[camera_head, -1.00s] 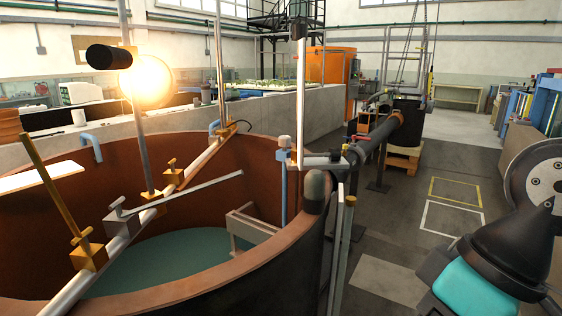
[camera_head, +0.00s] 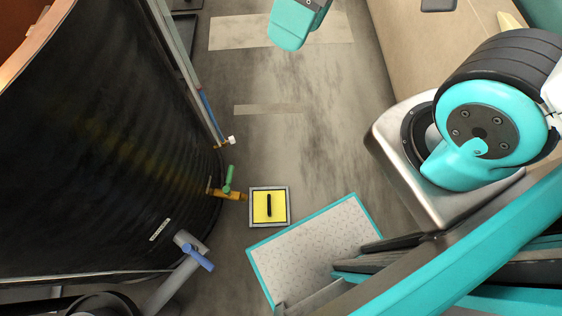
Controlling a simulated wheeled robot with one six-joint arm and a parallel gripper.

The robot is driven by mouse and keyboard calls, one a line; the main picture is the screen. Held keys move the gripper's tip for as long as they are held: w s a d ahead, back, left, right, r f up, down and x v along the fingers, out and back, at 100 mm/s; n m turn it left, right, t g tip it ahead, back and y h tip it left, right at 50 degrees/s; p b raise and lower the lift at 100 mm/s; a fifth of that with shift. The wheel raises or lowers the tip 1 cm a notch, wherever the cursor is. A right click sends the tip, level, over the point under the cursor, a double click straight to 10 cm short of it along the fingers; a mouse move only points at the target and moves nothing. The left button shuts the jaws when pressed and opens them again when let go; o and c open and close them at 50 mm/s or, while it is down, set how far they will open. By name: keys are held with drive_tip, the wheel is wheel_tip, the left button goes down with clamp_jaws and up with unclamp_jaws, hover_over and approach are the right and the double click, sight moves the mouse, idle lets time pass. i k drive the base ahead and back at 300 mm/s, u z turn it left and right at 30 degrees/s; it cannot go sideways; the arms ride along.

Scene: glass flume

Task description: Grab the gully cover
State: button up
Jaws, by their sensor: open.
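The gully cover (camera_head: 269,206) is a small yellow square plate with a black bar handle across its middle. It lies flat on the floor in a grey square frame, a little below the middle of the head view, close to the right side of the round tank. Nothing covers it. My teal and grey arm fills the right side of the view, and a teal part of it shows at the top edge, apart from the cover. I cannot make out gripper jaws in this view.
The dark round tank (camera_head: 100,150) stands at left. An orange fitting with a green-handled valve (camera_head: 229,178) sticks out beside the cover. A grey pipe with a blue valve handle (camera_head: 200,258) is lower left. The floor (camera_head: 310,150) above the cover is clear. A beige block (camera_head: 430,60) stands at upper right.

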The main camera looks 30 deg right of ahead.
sight(269, 206)
drive_tip(key=z, duration=0.05)
drive_tip(key=k, duration=1.65)
drive_tip(key=z, duration=0.1)
drive_tip(key=i, duration=1.3)
drive_tip(key=u, duration=0.5)
